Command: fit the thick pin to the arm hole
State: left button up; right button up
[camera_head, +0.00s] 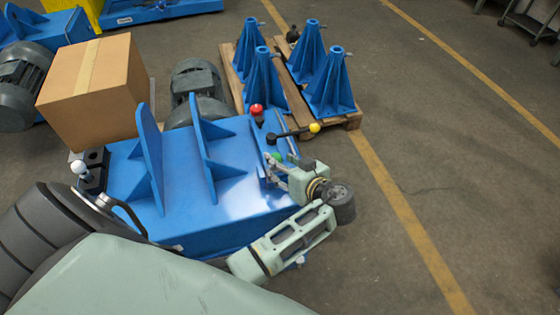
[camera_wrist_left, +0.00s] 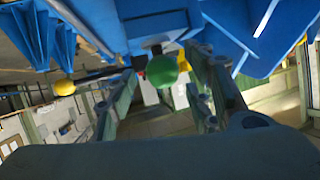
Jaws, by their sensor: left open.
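My left gripper (camera_head: 279,165) is at the right end of the blue frame (camera_head: 195,215). In the left wrist view its fingers (camera_wrist_left: 163,62) are apart, with a green knob (camera_wrist_left: 162,72) between them. The green knob (camera_head: 276,156) is largely hidden by the gripper in the head view. A dark rod with a yellow knob (camera_head: 314,128) lies across the frame's corner, beside a red knob (camera_head: 257,109). A white knob (camera_head: 80,168) stands at a black block on the left. I cannot tell which part is the thick pin, and I cannot make out the arm hole. My right gripper is not in view.
Two upright blue plates (camera_head: 150,150) rise from the frame. A cardboard box (camera_head: 95,85) and a grey motor (camera_head: 195,82) stand behind it. A wooden pallet (camera_head: 350,120) carries several blue stands (camera_head: 330,85).

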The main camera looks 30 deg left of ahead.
pick_arm(q)
jog(key=v, duration=0.6)
jog(key=shift+s, duration=0.15)
